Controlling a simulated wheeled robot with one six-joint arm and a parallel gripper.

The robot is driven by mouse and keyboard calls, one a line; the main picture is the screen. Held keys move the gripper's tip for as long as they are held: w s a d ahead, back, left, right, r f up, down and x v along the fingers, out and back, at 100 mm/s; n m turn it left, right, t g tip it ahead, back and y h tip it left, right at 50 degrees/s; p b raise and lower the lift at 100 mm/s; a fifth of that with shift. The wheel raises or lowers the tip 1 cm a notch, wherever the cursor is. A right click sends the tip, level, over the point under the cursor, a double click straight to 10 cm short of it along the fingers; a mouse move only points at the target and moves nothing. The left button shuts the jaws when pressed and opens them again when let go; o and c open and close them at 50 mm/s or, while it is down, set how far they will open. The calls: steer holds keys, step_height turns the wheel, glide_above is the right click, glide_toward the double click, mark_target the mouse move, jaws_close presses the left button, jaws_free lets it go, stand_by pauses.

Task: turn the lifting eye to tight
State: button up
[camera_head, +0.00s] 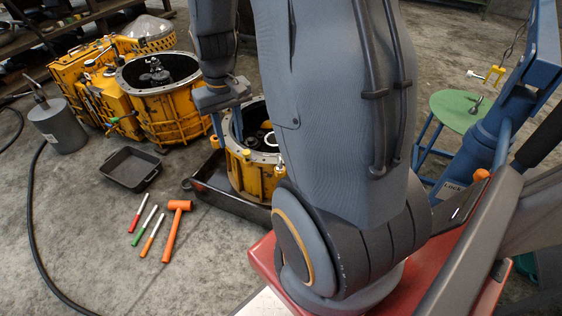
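My gripper (228,132) points down over the left rim of the nearer yellow housing (250,180). Its two blue-grey fingers stand apart, and I see nothing held between them. A pale ring (271,140) shows inside that housing, partly covered by my arm; I cannot tell whether it is the lifting eye. A small dark grey piece (477,104), eye-like in shape, lies on the green round stool top (450,108) at the right, well away from my gripper. Much of the housing's right side is hidden behind my arm.
A larger yellow housing (165,115) stands behind left, near a grey canister (57,125) and a black tray (130,169). An orange mallet (174,228) and several coloured tools lie on open floor. A blue crane (500,110) with a yellow shackle (495,75) stands right.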

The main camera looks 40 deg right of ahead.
steer(key=w+d+f+m+b, duration=0.1)
steer(key=d+f, duration=0.5)
steer(key=d, duration=0.1)
steer(key=w+d+f+m+b, duration=0.1)
steer(key=w+d+f, duration=0.1)
steer(key=d+f, duration=0.5)
steer(key=w+d+f+m+b, duration=0.1)
steer(key=d+f+b, duration=0.1)
steer(key=d+f, duration=0.5)
steer(key=shift+w+d+f, duration=0.2)
steer(key=shift+w+f, duration=0.05)
steer(key=shift+w, duration=0.1)
steer(key=shift+m, duration=0.3)
steer(key=f, duration=0.7)
steer(key=shift+d+f, duration=0.15)
steer(key=shift+d, duration=0.1)
steer(key=shift+f, duration=0.5)
jaws_close()
